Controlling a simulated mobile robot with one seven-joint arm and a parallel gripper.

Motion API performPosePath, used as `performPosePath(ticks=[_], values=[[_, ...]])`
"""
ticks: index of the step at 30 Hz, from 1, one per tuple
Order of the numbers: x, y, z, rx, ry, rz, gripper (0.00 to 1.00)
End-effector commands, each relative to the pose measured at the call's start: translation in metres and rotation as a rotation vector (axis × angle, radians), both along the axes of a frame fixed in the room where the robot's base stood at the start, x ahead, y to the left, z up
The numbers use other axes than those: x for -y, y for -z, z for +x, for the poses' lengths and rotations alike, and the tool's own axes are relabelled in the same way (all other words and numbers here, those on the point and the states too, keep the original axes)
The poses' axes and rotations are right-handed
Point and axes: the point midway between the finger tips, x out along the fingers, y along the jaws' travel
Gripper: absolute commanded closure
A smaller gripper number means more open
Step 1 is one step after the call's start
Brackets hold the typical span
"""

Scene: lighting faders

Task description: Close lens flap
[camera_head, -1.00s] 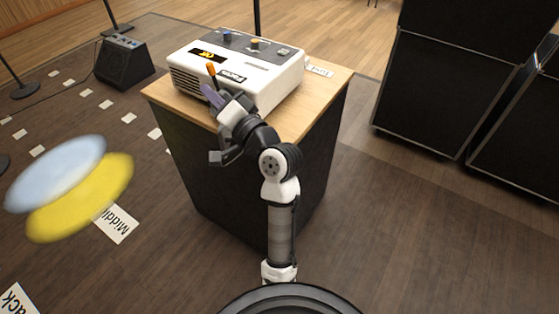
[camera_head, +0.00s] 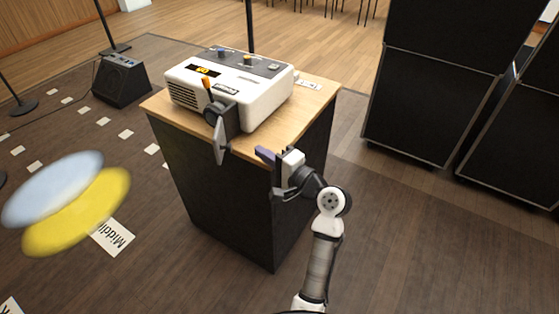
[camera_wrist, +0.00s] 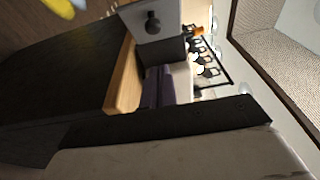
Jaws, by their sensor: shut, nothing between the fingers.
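A white projector-like box (camera_head: 262,104) sits on a wooden-topped stand. A dark lens barrel (camera_head: 228,118) sticks out of its front. A thin grey flap (camera_head: 219,142) stands at the barrel's outer end, seen nearly edge-on, apparently swung out from the opening; I cannot tell its exact angle. In the wrist view the flap (camera_wrist: 150,20) is a grey plate with a dark round knob, beside the dark barrel (camera_wrist: 163,51). My gripper (camera_head: 265,155), with purple fingers, is shut and empty, to the right of the flap and apart from it. Its purple fingers also show in the wrist view (camera_wrist: 158,87).
An orange-tipped lever (camera_head: 207,83) rises beside the barrel. The stand's wooden top (camera_head: 318,92) has its front edge close to my gripper. Large black cabinets (camera_head: 415,100) stand at the right. A black floor speaker (camera_head: 122,80) is at the left. Floor between stand and cabinets is clear.

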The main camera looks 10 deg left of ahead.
Motion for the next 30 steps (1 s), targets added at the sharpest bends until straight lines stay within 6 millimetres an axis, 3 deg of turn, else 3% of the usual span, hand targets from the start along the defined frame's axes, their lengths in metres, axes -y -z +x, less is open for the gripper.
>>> performPosePath(ticks=[2,10,30], values=[[-0.016,-0.002,0.008,-0.001,-0.004,0.000,1.00],[-0.048,-0.001,0.000,-0.001,-0.001,-0.002,1.00],[-0.055,-0.001,0.002,-0.001,0.022,-0.001,1.00]])
